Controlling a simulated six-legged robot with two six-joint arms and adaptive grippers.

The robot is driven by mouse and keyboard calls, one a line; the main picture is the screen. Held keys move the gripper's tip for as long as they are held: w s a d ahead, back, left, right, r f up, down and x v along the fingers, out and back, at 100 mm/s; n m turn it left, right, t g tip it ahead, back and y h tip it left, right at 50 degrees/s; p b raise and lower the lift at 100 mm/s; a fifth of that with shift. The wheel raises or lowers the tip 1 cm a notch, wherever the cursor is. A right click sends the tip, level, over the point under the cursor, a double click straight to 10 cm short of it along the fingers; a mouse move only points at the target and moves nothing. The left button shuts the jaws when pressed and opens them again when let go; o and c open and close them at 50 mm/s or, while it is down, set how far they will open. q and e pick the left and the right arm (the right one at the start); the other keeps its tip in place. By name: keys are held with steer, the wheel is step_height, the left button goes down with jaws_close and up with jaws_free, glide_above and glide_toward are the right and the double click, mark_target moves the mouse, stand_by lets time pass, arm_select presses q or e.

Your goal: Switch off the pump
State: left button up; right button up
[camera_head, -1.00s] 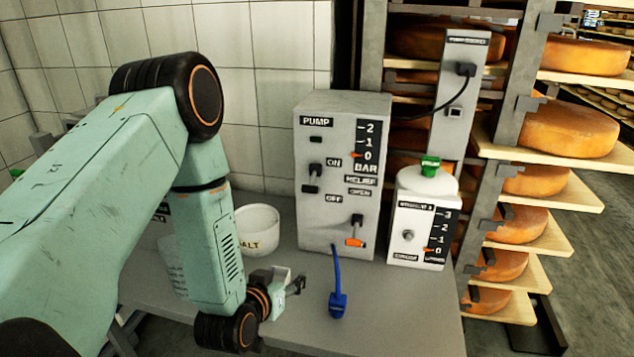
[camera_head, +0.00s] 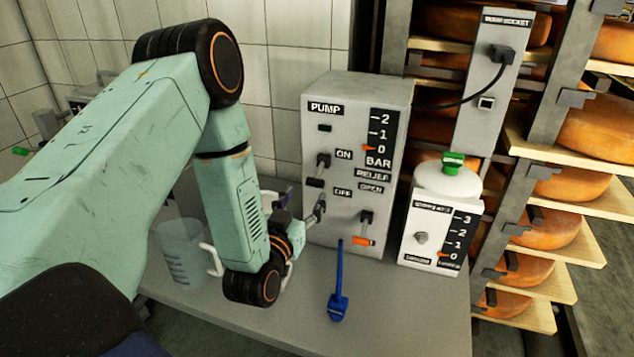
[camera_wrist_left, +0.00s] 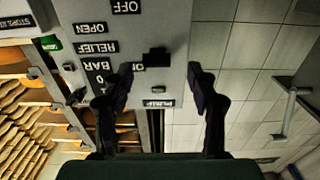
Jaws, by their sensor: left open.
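The grey pump box (camera_head: 352,215) stands on the bench with a PUMP label, a bar scale and ON and OFF labels. Its black switch lever (camera_head: 323,160) is up beside ON. The orange scale pointer is at 0. My left gripper (camera_head: 302,203) is open and empty at the box's left side, below the switch, in the head view. In the left wrist view, which is upside down, the open fingers (camera_wrist_left: 160,72) straddle the line of the black switch (camera_wrist_left: 157,57), apart from it as far as I can tell. My right gripper is out of view.
A smaller box (camera_head: 425,240) with a white, green-topped vessel stands right. A clear jug (camera_head: 180,262) is at left. Cheese racks fill the right.

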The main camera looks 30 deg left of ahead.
mark_target(313, 185)
arm_select(q)
steer(key=x, duration=0.5)
steer(key=shift+w+d, duration=0.15)
steer(key=shift+w, duration=0.55)
steer(key=shift+s+r, duration=0.1)
steer(key=shift+r, duration=0.15)
steer(key=shift+c, duration=0.2)
steer(key=shift+f, duration=0.2)
steer(key=c, duration=0.4)
steer(key=shift+r, duration=0.1)
steer(key=c, duration=0.5)
steer(key=shift+c, duration=1.1)
steer(key=shift+w+f+t+b, duration=0.25)
steer(key=shift+f+t+b, duration=0.15)
steer(key=shift+b, duration=0.75)
steer(key=shift+w+t+b, duration=0.1)
steer(key=shift+t+b, duration=0.3)
steer(key=shift+b, duration=0.25)
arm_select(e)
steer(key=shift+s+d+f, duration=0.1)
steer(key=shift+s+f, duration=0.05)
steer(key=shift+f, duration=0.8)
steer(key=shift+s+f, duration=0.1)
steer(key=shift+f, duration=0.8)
